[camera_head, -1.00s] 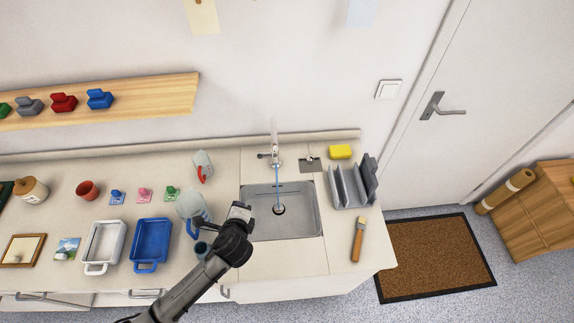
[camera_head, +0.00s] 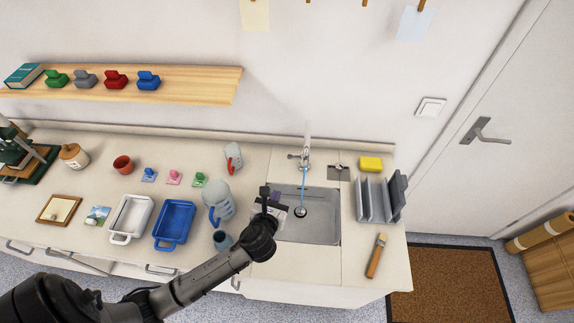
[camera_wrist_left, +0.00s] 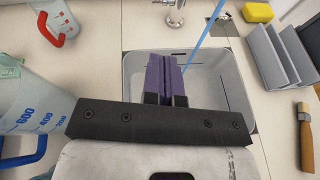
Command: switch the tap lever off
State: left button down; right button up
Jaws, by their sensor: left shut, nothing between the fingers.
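The chrome tap (camera_head: 306,158) stands behind the sink, with a small lever (camera_head: 292,156) sticking out on its left side. A thin blue stream of water (camera_head: 302,190) runs from it into the grey sink (camera_head: 318,226). The tap's lower part also shows at the top of the left wrist view (camera_wrist_left: 176,12); I cannot make out the lever's exact setting. My left gripper (camera_head: 272,193) is over the sink's left edge, in front of the tap and apart from it. Its purple-padded fingers (camera_wrist_left: 165,75) are shut and empty. My right gripper is out of view.
A measuring jug (camera_head: 217,200) and a dark cup (camera_head: 222,240) stand close left of my left gripper. A red-handled jug (camera_head: 233,157) is left of the tap. A grey rack (camera_head: 378,198), yellow sponge (camera_head: 371,164) and brush (camera_head: 377,256) are on the right.

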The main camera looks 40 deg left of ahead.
pick_arm(q)
jog(key=b, duration=0.1)
send_near(291, 156)
jog(key=w+a+f, duration=0.3)
jog(key=w+f, duration=0.1)
jog(key=shift+w+a, duration=0.1)
jog(key=shift+w, duration=0.55)
jog(key=shift+r, duration=0.1)
